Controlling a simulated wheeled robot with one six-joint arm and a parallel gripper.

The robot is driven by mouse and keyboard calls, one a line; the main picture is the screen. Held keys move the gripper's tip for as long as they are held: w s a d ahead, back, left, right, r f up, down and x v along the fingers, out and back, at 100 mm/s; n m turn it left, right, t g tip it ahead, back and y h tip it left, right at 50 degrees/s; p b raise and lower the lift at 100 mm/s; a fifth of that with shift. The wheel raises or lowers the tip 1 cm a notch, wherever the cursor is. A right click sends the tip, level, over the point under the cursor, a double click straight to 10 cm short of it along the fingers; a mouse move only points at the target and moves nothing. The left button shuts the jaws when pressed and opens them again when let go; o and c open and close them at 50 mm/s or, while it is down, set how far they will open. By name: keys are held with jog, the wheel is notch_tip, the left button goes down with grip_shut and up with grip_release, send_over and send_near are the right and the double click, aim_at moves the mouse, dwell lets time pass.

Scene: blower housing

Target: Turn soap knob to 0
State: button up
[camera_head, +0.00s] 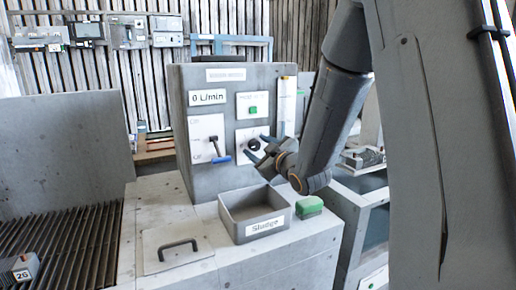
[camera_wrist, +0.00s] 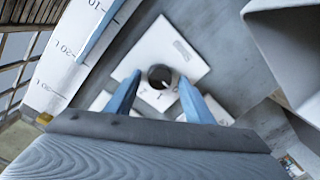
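The soap knob is a round black dial on a white square plate on the grey control panel; in the head view the knob (camera_head: 254,145) is partly behind my gripper (camera_head: 261,149). In the wrist view the knob (camera_wrist: 160,76) shows near the middle, with a small light mark on its face. My gripper's two blue fingers (camera_wrist: 159,84) point at the plate, one on each side of the knob. They are apart, with a visible gap to the knob on both sides. I cannot tell how far the tips are from the plate.
A lever with a blue handle (camera_head: 221,159) is left of the knob, below a "0 L/min" label (camera_head: 207,97). A green button (camera_head: 253,110) is above it. A grey "Sludge" tray (camera_head: 235,217) and a green block (camera_head: 309,206) are below. A level gauge (camera_wrist: 75,50) is beside the plate.

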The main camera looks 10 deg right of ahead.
jog(key=b+v, duration=0.1)
jog(key=v, duration=0.6)
jog(key=shift+s, duration=0.4)
dwell(0.4)
